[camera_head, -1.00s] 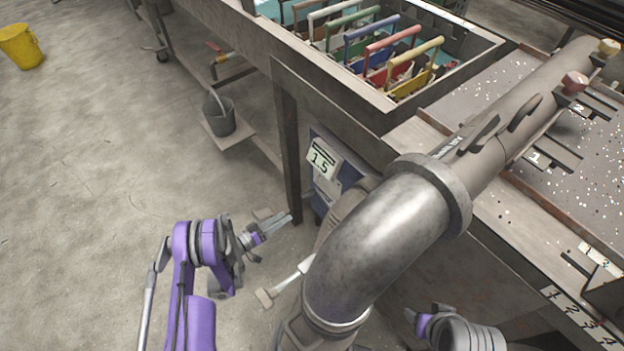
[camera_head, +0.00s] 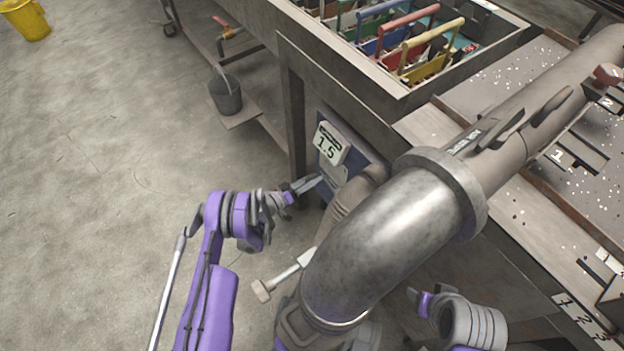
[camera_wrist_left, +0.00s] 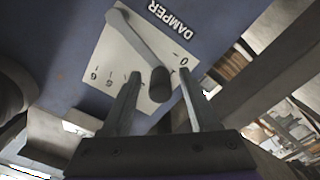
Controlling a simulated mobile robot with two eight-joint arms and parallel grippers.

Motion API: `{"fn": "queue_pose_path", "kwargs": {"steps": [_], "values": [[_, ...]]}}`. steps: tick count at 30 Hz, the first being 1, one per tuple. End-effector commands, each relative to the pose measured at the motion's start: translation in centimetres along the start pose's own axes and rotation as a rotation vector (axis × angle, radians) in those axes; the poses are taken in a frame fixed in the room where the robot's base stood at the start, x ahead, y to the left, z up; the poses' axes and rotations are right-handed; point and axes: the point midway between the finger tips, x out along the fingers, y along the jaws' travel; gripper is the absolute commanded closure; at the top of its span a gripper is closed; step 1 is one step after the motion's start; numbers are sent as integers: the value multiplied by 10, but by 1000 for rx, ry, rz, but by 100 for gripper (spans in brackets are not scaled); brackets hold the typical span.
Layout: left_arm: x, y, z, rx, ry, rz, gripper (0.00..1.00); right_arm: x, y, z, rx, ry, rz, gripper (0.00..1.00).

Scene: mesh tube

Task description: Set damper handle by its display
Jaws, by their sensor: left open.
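The damper handle (camera_wrist_left: 150,55) is a grey lever with a dark round knob, lying over a white dial plate (camera_wrist_left: 108,62) on a blue panel marked DAMPER. In the left wrist view the open fingers of my left gripper (camera_wrist_left: 160,88) reach toward the dial, one on each side of the knob. I cannot tell if they touch it. In the head view the display (camera_head: 328,143) reads 1.5, and my left gripper (camera_head: 312,184) is just below it at the panel. The handle cannot be made out there. My right gripper (camera_head: 418,298) is at the lower right, its fingers unclear.
A large metal pipe elbow (camera_head: 385,245) stands right of the panel. A table leg (camera_head: 293,125) is close on the left. A pale rod with a block end (camera_head: 282,277) lies below my left gripper. A grey bucket (camera_head: 226,97) stands on a low shelf.

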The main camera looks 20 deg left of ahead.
Motion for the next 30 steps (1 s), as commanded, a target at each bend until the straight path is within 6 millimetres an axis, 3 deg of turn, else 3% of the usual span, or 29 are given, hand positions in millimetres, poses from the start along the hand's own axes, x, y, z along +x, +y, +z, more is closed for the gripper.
{"fn": "queue_pose_path", "kwargs": {"steps": [10, 20, 30], "values": [[4, 0, 0, 0, 0, -1, 41, 0, 0, 0, 0, 0, 0, 39], [3, 0, 0, 1, 0, -1, 100, 0, 0, 0, 0, 0, 0, 39], [3, 0, 0, 1, 0, 0, 100, 0, 0, 0, 0, 0, 0, 39]]}}
